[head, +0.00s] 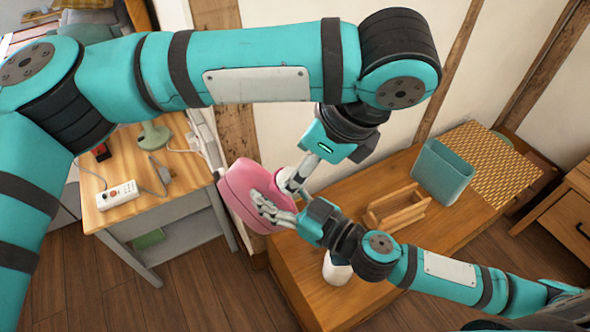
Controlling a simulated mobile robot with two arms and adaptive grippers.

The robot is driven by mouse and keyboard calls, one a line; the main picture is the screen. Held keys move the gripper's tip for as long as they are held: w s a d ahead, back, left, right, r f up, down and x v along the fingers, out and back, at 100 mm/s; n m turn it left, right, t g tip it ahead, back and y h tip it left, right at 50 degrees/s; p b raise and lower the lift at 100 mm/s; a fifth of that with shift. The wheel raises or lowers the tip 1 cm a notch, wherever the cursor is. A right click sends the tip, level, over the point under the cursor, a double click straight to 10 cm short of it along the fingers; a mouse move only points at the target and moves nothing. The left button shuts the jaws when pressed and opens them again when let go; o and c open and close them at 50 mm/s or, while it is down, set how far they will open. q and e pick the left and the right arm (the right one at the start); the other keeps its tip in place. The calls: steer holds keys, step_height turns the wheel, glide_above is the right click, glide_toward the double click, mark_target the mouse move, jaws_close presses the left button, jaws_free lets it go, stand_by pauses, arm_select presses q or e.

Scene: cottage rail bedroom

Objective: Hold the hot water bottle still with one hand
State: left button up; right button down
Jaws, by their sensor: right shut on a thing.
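The pink hot water bottle (240,188) is at the left end of the wooden bench, tilted, its far end beyond the bench edge. My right gripper (268,208) comes in from the right, with its grey fingers shut on the bottle's near side. My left gripper (296,182) reaches down from above at the bottle's right end, close to a small white part there. Its fingertips are small and partly hidden, so I cannot tell whether they are open or touching.
The bench holds a wooden rack (396,208), a teal bin (442,172), a woven mat (492,158) and a white object (336,270) partly behind my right arm. A side table (150,190) at left carries a white power strip (118,195) and a green lamp base (153,136).

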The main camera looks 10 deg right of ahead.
arm_select(q)
steer(key=v, duration=0.7)
steer(key=shift+s+r, duration=0.1)
steer(key=shift+r, duration=0.05)
